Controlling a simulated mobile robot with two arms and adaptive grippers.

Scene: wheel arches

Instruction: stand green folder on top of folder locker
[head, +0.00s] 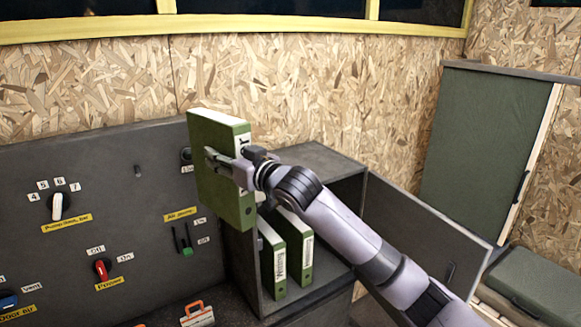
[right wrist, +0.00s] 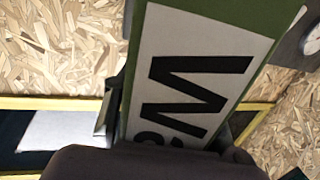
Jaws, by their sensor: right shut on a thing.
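The green folder (head: 220,175) is upright in the head view, held at the left front of the folder locker and partly above its top. My right gripper (head: 228,163) is shut on it across the spine side. In the right wrist view the folder (right wrist: 275,20) fills the middle, with its white label toward the camera. The folder locker (head: 312,158) is a dark grey open cabinet with a bare visible top. The held folder hides the top's left part. I cannot tell whether the folder touches the locker. My left gripper is not in view.
Two green folders (head: 293,250) stand inside the locker. Its door (head: 420,230) is open to the right. A grey control panel (head: 100,200) with switches stands at left. A small orange toolbox (head: 197,315) is at the bottom. A chipboard wall (head: 300,90) lies behind.

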